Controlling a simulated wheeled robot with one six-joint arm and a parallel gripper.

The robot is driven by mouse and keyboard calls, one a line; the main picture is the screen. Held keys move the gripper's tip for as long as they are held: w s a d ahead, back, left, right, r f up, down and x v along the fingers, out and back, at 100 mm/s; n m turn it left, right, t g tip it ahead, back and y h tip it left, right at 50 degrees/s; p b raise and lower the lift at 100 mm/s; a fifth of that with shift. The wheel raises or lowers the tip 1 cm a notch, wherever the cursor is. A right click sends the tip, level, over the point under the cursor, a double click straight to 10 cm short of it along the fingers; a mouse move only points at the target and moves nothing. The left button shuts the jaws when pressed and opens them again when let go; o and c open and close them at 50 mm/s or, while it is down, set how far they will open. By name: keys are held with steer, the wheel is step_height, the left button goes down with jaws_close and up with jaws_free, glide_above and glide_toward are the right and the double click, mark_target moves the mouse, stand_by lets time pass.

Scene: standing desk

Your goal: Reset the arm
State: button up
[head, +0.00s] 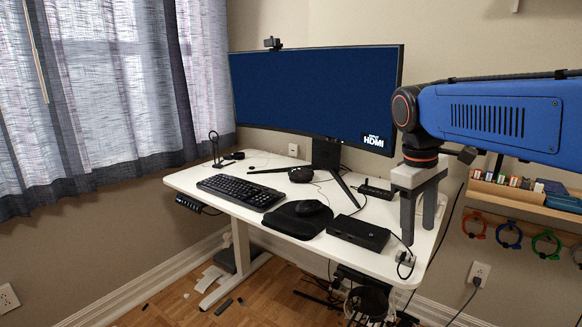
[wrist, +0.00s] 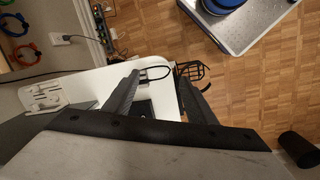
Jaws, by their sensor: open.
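My gripper (head: 421,208) hangs from my blue arm at the right of the head view. Its grey fingers point down over the right end of the white standing desk (head: 215,177). In the wrist view my gripper (wrist: 160,95) shows two dark fingers spread apart with nothing between them. The desk's white edge (wrist: 103,82) lies below the fingers there. A black box (head: 358,232) stands on the desk to the left of my gripper. Whether the fingertips touch the desk is not clear.
A wide monitor (head: 310,95) stands at the back of the desk. A keyboard (head: 240,191) and a mouse (head: 308,207) on a dark pad lie at the front. A wall shelf (head: 520,197) with hanging cable coils is at the right. Wood floor (wrist: 190,30) shows beside the desk.

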steer(key=s+d+f+m+t+y, duration=0.1)
steer(key=s+f+m+t, duration=0.3)
steer(key=s+f, duration=1)
steer(key=s+m, duration=0.2)
steer(key=shift+d+f+m+t+y, duration=0.2)
steer(key=shift+f+m+t+y, duration=0.1)
steer(key=shift+f+t+y, duration=0.1)
